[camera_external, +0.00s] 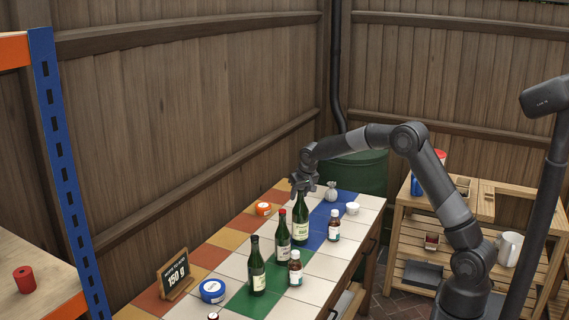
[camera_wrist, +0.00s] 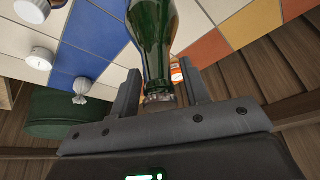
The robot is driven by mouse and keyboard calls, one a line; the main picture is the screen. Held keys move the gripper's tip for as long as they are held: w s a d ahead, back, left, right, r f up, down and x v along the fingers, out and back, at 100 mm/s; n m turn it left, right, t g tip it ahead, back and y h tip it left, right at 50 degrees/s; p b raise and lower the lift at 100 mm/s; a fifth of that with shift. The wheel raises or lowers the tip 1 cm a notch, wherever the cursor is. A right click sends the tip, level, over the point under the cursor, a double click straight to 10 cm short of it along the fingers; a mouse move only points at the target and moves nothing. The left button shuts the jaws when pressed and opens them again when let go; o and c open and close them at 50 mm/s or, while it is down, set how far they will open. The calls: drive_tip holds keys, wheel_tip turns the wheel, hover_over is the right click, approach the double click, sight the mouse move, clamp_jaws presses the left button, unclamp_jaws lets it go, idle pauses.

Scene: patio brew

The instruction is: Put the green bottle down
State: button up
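A green bottle (camera_external: 301,220) with a pale label stands upright on the tiled table, as far as I can tell, at the far end of a row of bottles. My gripper (camera_external: 302,182) is just above it, pointing down at its top. In the wrist view the green bottle (camera_wrist: 152,35) has its neck between the two fingers of my gripper (camera_wrist: 160,82). The fingers are open, and gaps show on both sides of the neck. The bottle's base is outside the wrist view.
Two more dark bottles (camera_external: 283,241) (camera_external: 257,272) stand nearer on the tiled table (camera_external: 322,267). Small brown bottles (camera_external: 334,228) (camera_external: 295,271), an orange tin (camera_external: 263,208), a white jar (camera_external: 352,208) and a grey pouch (camera_external: 331,192) are around. A price sign (camera_external: 174,275) stands at left.

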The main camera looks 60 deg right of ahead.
drive_tip(key=shift+o, duration=0.3)
drive_tip(key=shift+r, duration=0.1)
drive_tip(key=shift+s+r, duration=0.1)
drive_tip(key=shift+r, duration=0.25)
drive_tip(key=s+a+r+n, duration=0.1)
drive_tip(key=s+a+r, duration=0.3)
drive_tip(key=s+r, duration=0.3)
drive_tip(key=s+a+r, duration=0.4)
drive_tip(key=r, duration=0.5)
drive_tip(key=s+a+r+n+t+y, duration=0.1)
drive_tip(key=s+a, duration=0.2)
drive_tip(key=s, duration=0.3)
drive_tip(key=s+a+r+n, duration=0.1)
drive_tip(key=s+a+r, duration=0.1)
drive_tip(key=s+a, duration=0.3)
drive_tip(key=s+a+f+n, duration=0.1)
drive_tip(key=s+a+f, duration=0.1)
drive_tip(key=s, duration=0.9)
drive_tip(key=s+a+f+n+y, duration=0.1)
drive_tip(key=s+a+f+n, duration=0.1)
drive_tip(key=s, duration=0.9)
wheel_tip(320, 180, down, 3)
drive_tip(key=shift+s+a+r+t, duration=0.1)
drive_tip(key=shift+s+a+t, duration=0.25)
drive_tip(key=shift+a, duration=0.4)
drive_tip(key=shift+o, duration=0.4)
drive_tip(key=shift+w, duration=0.1)
